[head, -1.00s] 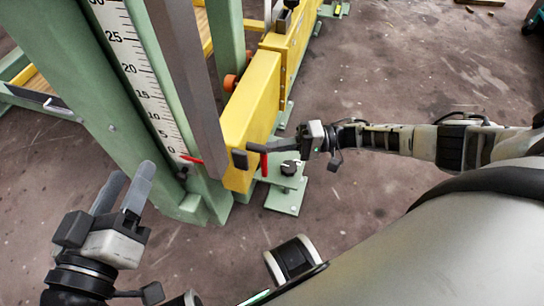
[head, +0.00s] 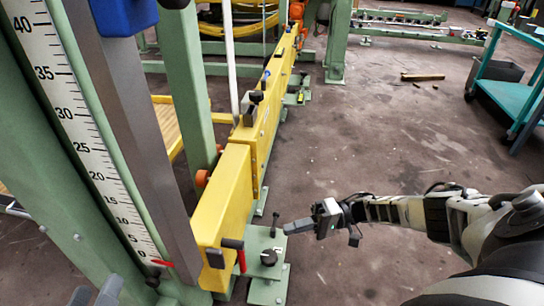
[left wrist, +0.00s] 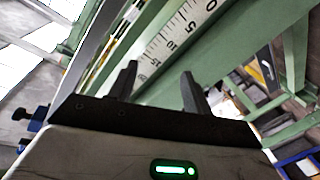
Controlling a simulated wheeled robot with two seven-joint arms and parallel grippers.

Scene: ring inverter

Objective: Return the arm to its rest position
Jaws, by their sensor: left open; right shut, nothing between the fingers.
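My right gripper (head: 288,228) is shut and empty. It reaches in from the right in the head view, to the right of the red-handled lever (head: 236,247) and apart from it in the picture. Only the grey fingertips of my left gripper (head: 95,294) show at the bottom left edge of the head view. In the left wrist view my left gripper (left wrist: 160,78) is open, with its two dark fingers apart and nothing between them. Behind them are a green post and its white ruler scale (left wrist: 172,32).
The green post (head: 62,190) with a scale (head: 105,165) and red pointer stands close at left. The yellow beam (head: 222,195) and green base plate (head: 265,292) lie left of my right gripper. A teal cart (head: 510,90) stands at far right. Open floor (head: 370,130) lies between.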

